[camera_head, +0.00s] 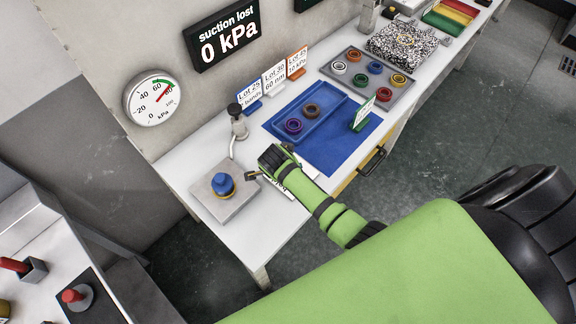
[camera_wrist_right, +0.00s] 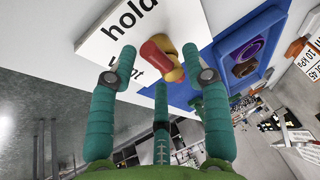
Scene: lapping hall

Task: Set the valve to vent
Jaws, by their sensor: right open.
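In the right wrist view the valve has a red-tipped handle (camera_wrist_right: 153,52) on a brass body (camera_wrist_right: 174,70). It stands by a white plate (camera_wrist_right: 96,42) lettered "hold" and, partly covered by a finger, "vent". In the head view my right gripper (camera_head: 266,168) is over the bench and mostly covers the valve and plate. My left gripper is not in view.
A grey block with a blue knob (camera_head: 222,185) stands left of the gripper. A blue tray (camera_head: 330,97) with two rings lies to the right. The wall display (camera_head: 225,35) reads "suction lost 0 kPa", beside a round gauge (camera_head: 153,99).

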